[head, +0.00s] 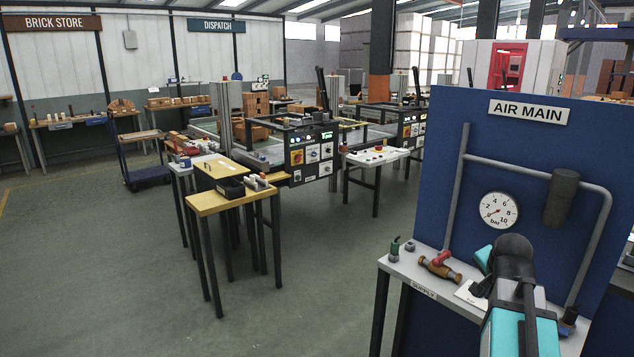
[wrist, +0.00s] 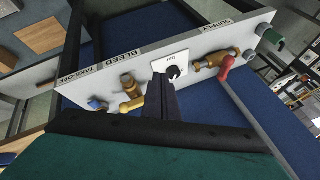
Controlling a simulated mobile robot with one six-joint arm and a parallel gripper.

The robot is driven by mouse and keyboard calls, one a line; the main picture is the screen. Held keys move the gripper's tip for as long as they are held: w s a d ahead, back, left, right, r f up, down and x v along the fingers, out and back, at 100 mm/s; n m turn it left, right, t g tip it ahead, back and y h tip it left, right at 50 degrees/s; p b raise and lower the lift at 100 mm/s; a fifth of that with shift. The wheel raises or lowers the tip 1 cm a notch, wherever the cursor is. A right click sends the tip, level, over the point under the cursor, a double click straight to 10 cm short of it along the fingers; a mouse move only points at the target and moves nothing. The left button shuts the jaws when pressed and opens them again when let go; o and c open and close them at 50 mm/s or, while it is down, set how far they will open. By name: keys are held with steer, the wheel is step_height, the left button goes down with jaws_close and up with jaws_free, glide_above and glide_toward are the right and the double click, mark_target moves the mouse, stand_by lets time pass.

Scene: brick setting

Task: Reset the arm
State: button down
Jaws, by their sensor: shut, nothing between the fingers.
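My gripper (wrist: 174,74) is shut and empty in the wrist view, its dark fingers together in front of a white card (wrist: 170,62) on the shelf. I cannot tell if the tip touches the card. In the head view my arm reaches in from the lower right, over the shelf (head: 398,266) of the blue AIR MAIN panel (head: 440,120). A brass valve (head: 438,268) with a red handle (head: 441,257) sits by the SUPPLY label; both also show in the wrist view, the valve (wrist: 212,62) and its handle (wrist: 226,66).
A round gauge (head: 498,210) and grey pipe (head: 463,180) are on the panel. A brass fitting with a yellow handle (wrist: 131,104) stands near the BLEED label. A yellow-topped table (head: 215,201) and machine (head: 310,155) stand left. Open floor (head: 300,300) lies between.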

steer(key=s+a+f+n+g+y, duration=0.1)
steer(key=s+a+f+g, duration=0.1)
steer(key=a+f, duration=0.7)
steer(key=s+a+f+n+g+y, duration=0.1)
steer(key=s+a+f+n+g, duration=0.3)
steer(key=f, duration=1)
steer(key=s+a+f+m+y, duration=0.1)
steer(key=a+f, duration=0.6)
steer(key=f, duration=0.4)
steer(key=s+a+f+n+g, duration=0.2)
steer(key=s+f, duration=0.4)
steer(key=s, duration=0.3)
steer(key=s+a+f+n+g, duration=0.2)
steer(key=s+a+f+n, duration=0.3)
steer(key=s+f, duration=0.2)
steer(key=s+a+f+n+g, duration=0.1)
steer(key=s+a+f+n, duration=0.3)
steer(key=s+f, duration=0.3)
steer(key=shift+s+g, duration=0.4)
steer(key=shift+s, duration=2.05)
